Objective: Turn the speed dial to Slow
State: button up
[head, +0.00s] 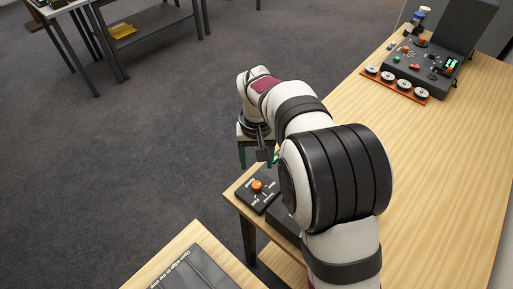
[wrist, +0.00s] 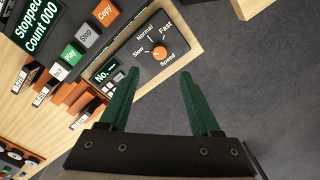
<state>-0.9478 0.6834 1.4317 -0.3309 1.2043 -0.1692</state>
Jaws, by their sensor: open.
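The speed dial is an orange round knob (wrist: 159,53) on a dark panel (wrist: 176,27). White labels Slow, Normal and Fast stand around it, with Speed beneath. A small pale mark shows on the knob, but I cannot tell surely which label it faces. In the head view the knob (head: 257,186) sits at the table's near left corner. My gripper (wrist: 160,72) is open and empty, its two green fingers apart, with the knob between and beyond their tips in the wrist view. In the head view my gripper (head: 257,158) hangs above the knob, apart from it.
Beside the dial panel are a display (wrist: 35,22) reading "Stopped Count 000", and Copy (wrist: 104,12), Stop (wrist: 87,36) and green (wrist: 71,55) buttons. A dark console (head: 420,62) and a rack of white discs (head: 397,84) stand at the table's far end. Floor lies beyond the table edge.

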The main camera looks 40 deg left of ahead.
notch_tip(320, 180, up, 6)
jog(key=shift+f, duration=0.2)
jog(key=shift+d, duration=0.1)
